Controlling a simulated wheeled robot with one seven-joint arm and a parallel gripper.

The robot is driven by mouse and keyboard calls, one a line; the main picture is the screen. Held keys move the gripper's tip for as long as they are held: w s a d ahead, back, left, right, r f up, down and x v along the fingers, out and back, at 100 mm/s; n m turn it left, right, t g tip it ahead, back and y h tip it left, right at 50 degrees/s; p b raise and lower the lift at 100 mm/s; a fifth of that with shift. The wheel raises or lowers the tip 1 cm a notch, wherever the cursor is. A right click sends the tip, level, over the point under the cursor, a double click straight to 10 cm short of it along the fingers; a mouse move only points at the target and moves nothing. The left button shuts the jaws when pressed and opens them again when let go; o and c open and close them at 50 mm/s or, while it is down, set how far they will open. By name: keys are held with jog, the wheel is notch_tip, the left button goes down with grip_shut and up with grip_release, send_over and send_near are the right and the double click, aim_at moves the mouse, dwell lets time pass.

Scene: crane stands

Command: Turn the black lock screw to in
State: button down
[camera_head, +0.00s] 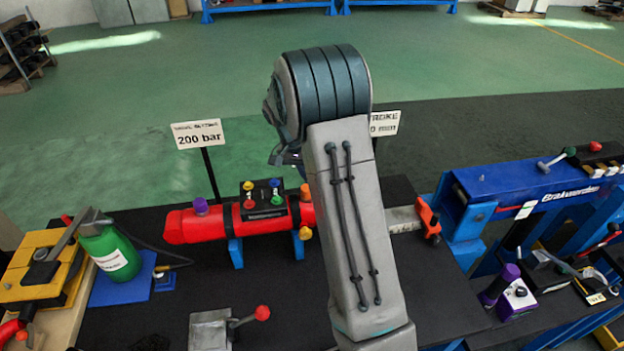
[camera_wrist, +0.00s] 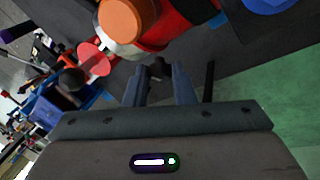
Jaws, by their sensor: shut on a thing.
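My gripper (camera_wrist: 161,72) shows in the wrist view, with its two grey-blue fingers close around a small dark piece. This piece looks like the black lock screw (camera_wrist: 158,66), and it sits between the fingertips beside the red cylinder body (camera_wrist: 178,32). How far the screw is turned cannot be told. In the head view my own arm stands in front of the red cylinder (camera_head: 190,226) and hides the gripper and the screw.
An orange knob (camera_wrist: 128,18) and a red disc (camera_wrist: 93,58) are close to the fingers. Two signs, one reading 200 bar (camera_head: 198,134), stand behind the cylinder. A green bottle (camera_head: 110,252) and a red-knobbed lever (camera_head: 262,313) are on the dark table (camera_head: 150,320).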

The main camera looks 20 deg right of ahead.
dwell(0.4)
jog(key=c, duration=1.2)
grip_release()
jog(key=shift+r, duration=0.1)
jog(key=p+v, duration=0.8)
jog(key=v, duration=0.5)
jog(key=shift+w+a+r+p, duration=0.25)
jog(key=shift+p, duration=0.1)
